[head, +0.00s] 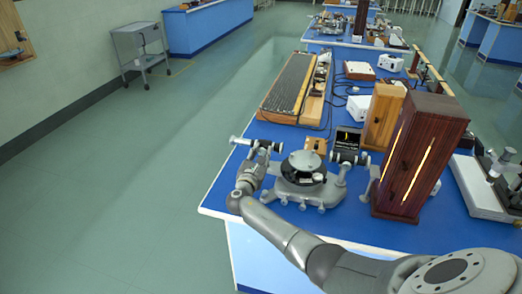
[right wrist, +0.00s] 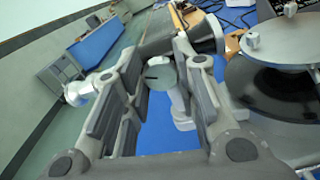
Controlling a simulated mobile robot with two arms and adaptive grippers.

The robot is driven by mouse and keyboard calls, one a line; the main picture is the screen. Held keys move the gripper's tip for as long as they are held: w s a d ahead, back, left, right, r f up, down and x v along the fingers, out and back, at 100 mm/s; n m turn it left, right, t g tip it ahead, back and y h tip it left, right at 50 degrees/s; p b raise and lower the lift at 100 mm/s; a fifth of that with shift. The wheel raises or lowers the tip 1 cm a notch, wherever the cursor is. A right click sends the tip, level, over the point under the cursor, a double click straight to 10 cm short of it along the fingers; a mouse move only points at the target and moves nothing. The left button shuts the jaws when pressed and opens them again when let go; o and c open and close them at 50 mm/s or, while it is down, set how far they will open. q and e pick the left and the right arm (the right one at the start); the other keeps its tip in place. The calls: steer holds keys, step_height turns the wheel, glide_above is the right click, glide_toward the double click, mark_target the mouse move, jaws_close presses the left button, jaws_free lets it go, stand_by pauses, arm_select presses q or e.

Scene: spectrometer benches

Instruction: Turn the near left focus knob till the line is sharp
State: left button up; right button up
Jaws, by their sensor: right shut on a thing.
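The near spectrometer (head: 303,170), with a round grey table and black disc, stands on the blue bench. Its left tube (head: 258,145) points out to the left. My right gripper (head: 256,163) is at this tube, its arm reaching across the front of the bench. In the right wrist view its fingers (right wrist: 160,68) are shut on a round grey-green knob (right wrist: 162,77) with a dark slot, under the tube. The knob is too small and covered to make out in the head view. My left gripper is not in view.
A tall dark-red wooden lamp box (head: 420,150) with a glowing slit stands right of the spectrometer. A lighter wooden box (head: 383,115) stands behind it. A long grating-like tray (head: 290,85) lies farther back.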

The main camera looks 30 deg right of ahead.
steer(key=shift+n+p, duration=0.6)
steer(key=shift+n, duration=0.6)
steer(key=o, duration=1)
steer(key=shift+f, duration=0.1)
steer(key=shift+o, duration=0.2)
steer(key=v, duration=1.2)
